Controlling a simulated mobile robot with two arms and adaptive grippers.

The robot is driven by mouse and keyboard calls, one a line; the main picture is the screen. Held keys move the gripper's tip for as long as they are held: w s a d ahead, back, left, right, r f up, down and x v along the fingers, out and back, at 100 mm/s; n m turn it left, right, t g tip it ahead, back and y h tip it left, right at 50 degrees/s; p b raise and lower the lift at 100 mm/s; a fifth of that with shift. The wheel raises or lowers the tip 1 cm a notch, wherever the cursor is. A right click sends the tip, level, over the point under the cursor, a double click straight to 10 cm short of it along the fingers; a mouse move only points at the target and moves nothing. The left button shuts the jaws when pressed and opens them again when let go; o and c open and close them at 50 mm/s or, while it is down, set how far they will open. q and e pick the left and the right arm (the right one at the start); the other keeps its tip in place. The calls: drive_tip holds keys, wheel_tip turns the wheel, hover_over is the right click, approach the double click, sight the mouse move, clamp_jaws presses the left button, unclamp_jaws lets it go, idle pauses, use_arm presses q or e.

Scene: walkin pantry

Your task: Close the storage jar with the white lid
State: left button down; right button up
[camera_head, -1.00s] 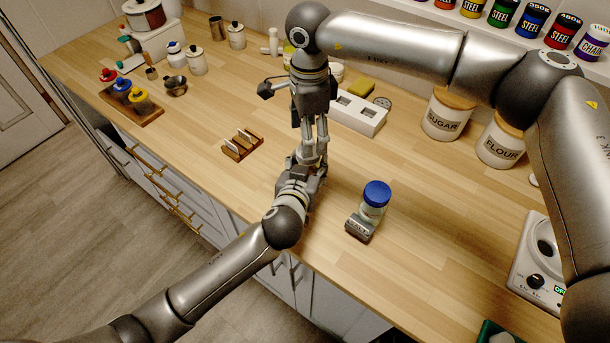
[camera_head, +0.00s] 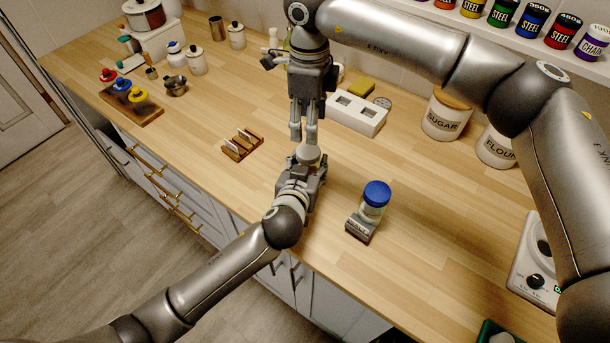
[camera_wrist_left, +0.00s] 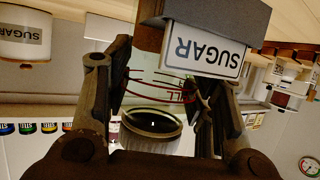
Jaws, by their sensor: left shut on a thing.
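The storage jar (camera_wrist_left: 158,85) is clear glass with red markings in the left wrist view, upside down in that picture. My left gripper (camera_head: 310,178) is shut on it, one finger on each side, and hides most of it in the head view. A pale rounded top, which looks like the white lid (camera_head: 308,154), shows just above my left gripper. The left wrist view shows a dark ring at the jar's mouth; how the lid sits there is unclear. My right gripper (camera_head: 304,138) points down above the pale top, its fingers apart with nothing visible between them.
A blue-lidded jar (camera_head: 375,198) stands to the right behind a grey label block (camera_head: 359,229). A white block with square recesses (camera_head: 357,114) and a wooden rack (camera_head: 241,145) are nearby. Sugar (camera_head: 446,116) and flour canisters (camera_head: 496,146) stand at the wall. The front counter is mostly clear.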

sight(308, 150)
drive_tip(key=shift+f, duration=4)
drive_tip(key=c, duration=0.9)
drive_tip(key=m, duration=0.4)
drive_tip(key=shift+m, duration=0.4)
drive_tip(key=m, duration=0.3)
drive_tip(key=o, duration=1.1)
drive_tip(key=shift+o, duration=0.2)
